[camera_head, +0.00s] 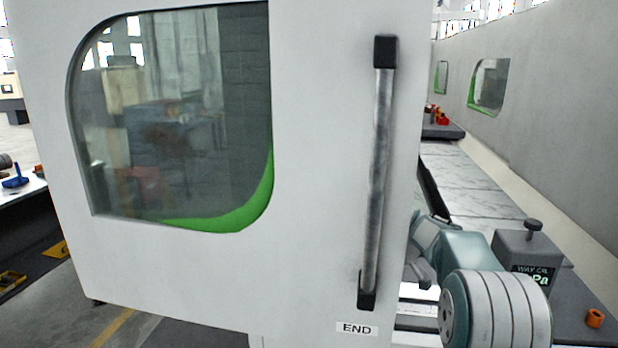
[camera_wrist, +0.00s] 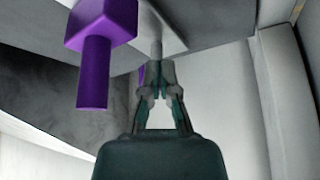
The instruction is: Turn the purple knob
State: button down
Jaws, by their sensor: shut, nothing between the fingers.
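In the wrist view a purple knob (camera_wrist: 94,72), a block with a round stem, hangs from a grey surface at the upper left. A second purple part (camera_wrist: 141,74) shows just left of my fingertips, partly hidden behind them. I cannot tell whether they touch. My gripper (camera_wrist: 158,72) is shut and empty, its fingertips together below a pale rod (camera_wrist: 155,38). The larger purple knob is left of the gripper and apart from it. In the head view neither purple part shows, and my gripper is out of sight.
A white machine door with a window and a long vertical handle (camera_head: 377,175) fills the head view's left and middle. An END label (camera_head: 356,329) is below the handle. A grey box with a black knob (camera_head: 533,225) and an orange ring (camera_head: 594,318) are at the right.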

jog(key=shift+a, duration=0.15)
jog(key=shift+w+a, duration=0.15)
jog(key=shift+a, duration=0.2)
jog(key=shift+w+d, duration=0.4)
jog(key=shift+w, duration=0.25)
dwell(0.6)
jog(key=shift+s+d, duration=0.2)
jog(key=shift+s, duration=0.05)
notch_tip(320, 180, up, 6)
dwell(0.6)
jog(key=shift+d, duration=0.1)
